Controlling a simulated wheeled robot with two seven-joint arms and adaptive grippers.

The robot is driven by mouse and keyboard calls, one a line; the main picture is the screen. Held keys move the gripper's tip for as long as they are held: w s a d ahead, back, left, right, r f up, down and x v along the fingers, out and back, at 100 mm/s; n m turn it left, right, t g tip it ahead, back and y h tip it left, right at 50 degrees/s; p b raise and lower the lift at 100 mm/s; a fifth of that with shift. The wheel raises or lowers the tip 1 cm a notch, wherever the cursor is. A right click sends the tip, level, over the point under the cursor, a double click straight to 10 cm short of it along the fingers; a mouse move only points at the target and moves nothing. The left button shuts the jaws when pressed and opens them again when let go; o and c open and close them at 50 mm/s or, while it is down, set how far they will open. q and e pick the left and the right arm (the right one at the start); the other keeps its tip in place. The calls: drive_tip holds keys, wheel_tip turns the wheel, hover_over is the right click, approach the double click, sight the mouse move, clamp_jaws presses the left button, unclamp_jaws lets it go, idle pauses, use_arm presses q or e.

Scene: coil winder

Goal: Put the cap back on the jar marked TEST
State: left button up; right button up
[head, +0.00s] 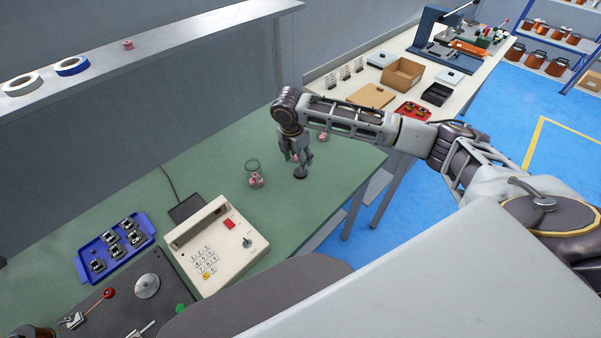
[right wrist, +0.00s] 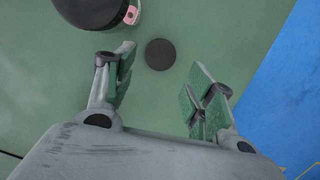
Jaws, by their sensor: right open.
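A dark round cap (head: 300,176) lies flat on the green bench top. In the right wrist view the cap (right wrist: 160,54) shows as a dark disc just beyond the fingertips, in line with the gap between them. My right gripper (head: 297,162) points down over the cap, open and empty. A clear jar (head: 255,180) with pinkish contents or label stands uncapped to its left; its marking is too small to read. Another small pinkish jar (head: 323,136) stands behind the wrist. Something pink shows partly behind the fingers. My left gripper is out of view.
A dark round top with a pink part below (right wrist: 128,19) is close to the left finger in the wrist view. A beige keypad box (head: 217,250) and a blue tray (head: 88,262) stand to the left. The bench's right edge is near the gripper.

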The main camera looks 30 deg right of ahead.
drive_tip(key=shift+d+f, duration=0.1)
drive_tip(key=shift+f, duration=0.75)
drive_tip(key=shift+w+d+f, duration=0.1)
drive_tip(key=shift+d+f, duration=0.1)
drive_tip(key=shift+f, duration=1.1)
drive_tip(key=shift+d+f, duration=0.15)
drive_tip(key=shift+f, duration=1.1)
drive_tip(key=c, duration=0.4)
